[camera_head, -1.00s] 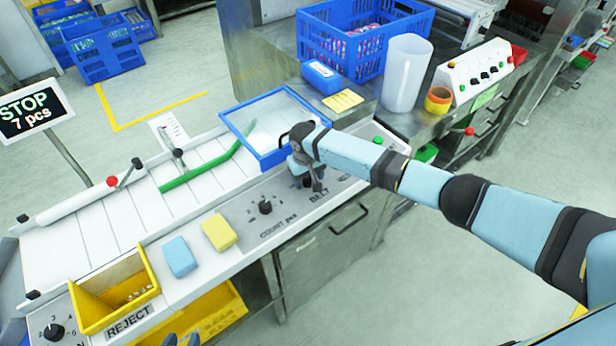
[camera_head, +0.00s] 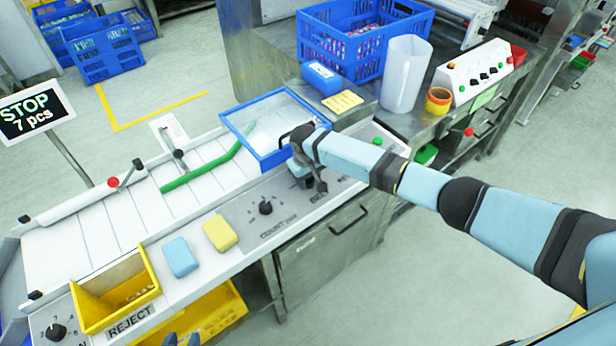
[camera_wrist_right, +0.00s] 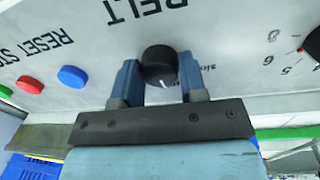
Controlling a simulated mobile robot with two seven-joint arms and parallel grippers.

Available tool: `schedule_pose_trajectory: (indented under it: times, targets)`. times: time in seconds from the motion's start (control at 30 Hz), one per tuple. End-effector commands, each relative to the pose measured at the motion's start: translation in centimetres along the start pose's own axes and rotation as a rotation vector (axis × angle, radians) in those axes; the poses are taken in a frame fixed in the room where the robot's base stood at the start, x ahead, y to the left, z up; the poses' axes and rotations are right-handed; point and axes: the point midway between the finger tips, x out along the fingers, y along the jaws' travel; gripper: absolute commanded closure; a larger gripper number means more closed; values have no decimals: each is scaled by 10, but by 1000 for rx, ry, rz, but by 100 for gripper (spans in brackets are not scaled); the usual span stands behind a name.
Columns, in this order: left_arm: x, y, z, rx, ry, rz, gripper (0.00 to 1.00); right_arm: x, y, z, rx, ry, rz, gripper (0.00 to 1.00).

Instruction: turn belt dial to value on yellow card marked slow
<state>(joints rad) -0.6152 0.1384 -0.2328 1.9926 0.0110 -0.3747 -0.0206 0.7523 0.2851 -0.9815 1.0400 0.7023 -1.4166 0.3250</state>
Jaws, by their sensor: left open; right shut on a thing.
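The black belt dial (camera_wrist_right: 160,66) sits on the white panel below the printed word BELT in the right wrist view. A white pointer mark shows on its near side. My right gripper (camera_wrist_right: 159,80) has its two blue-grey fingers on either side of the dial, shut on it. In the head view the same gripper (camera_head: 305,178) hides the dial and its scale. My left gripper (camera_head: 181,340) barely shows at the bottom edge, away from the dial.
The count dial (camera_head: 265,207) is left of my right gripper. Green (camera_wrist_right: 29,84), red and blue buttons sit beside the belt dial. A clear-topped blue frame (camera_head: 285,125) stands just behind. A yellow reject bin (camera_head: 117,290) and blue and yellow blocks are at lower left.

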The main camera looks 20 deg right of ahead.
Motion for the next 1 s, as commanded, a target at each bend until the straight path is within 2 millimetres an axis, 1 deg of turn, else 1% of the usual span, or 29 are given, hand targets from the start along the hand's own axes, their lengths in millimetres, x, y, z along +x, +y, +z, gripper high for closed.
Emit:
schedule_pose_trajectory:
  times: [0.03,0.3,0.7,1.0]
  targets:
    - [-2,0,-3,0,1,-1,57,-2,0,0,-32,1,0,85]
    - [-8,-4,-11,1,4,-9,57,-2,0,1,-272,18,0,85]
    - [-13,-4,-15,0,-1,-13,57,-1,1,1,-637,42,1,85]
    - [-14,-4,-17,-1,-1,-13,57,0,1,1,-835,56,1,85]
